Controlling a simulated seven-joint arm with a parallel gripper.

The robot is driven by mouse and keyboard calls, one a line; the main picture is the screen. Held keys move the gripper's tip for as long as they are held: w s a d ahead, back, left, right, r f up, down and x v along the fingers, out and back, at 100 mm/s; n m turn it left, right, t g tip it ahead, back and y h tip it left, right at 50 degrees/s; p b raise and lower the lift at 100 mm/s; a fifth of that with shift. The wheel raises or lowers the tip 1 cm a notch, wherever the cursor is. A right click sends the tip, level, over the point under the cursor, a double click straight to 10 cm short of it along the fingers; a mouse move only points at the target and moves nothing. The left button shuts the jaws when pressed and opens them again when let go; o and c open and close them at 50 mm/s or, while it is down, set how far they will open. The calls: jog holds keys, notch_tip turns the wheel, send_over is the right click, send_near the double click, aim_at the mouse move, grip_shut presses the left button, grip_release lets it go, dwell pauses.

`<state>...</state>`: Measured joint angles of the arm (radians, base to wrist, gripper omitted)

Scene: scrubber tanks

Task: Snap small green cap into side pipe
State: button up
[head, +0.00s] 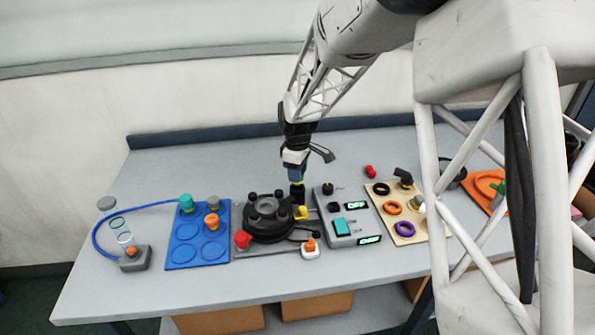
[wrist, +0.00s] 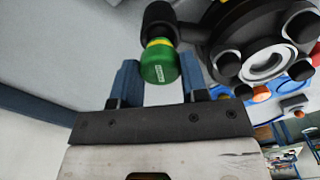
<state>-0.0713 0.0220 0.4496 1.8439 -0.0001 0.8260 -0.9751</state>
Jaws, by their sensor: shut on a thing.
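The small green cap (wrist: 159,66) sits between the two blue fingers of my gripper (wrist: 158,60) in the wrist view. A yellow ring (wrist: 158,42) shows just beyond it, at the end of the black side pipe (wrist: 160,18). The cap lines up with the pipe end; I cannot tell how far it is seated. In the head view my gripper (head: 296,180) points down at the right rear of the black tank (head: 268,205), over the pipe (head: 298,194). The cap is mostly hidden there.
A red knob (head: 243,240) and a yellow part (head: 302,212) sit by the tank. A blue board (head: 183,255) is left, a grey switch box (head: 345,237) right, then a beige board (head: 415,235).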

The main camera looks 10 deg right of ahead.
jog(key=shift+f, duration=1.6)
dwell(2.3)
jog(key=shift+f, duration=0.1)
jog(key=shift+c, duration=0.3)
dwell(0.7)
jog(key=o, duration=1.7)
jog(key=shift+r, duration=0.2)
jog(key=shift+r, duration=3.35)
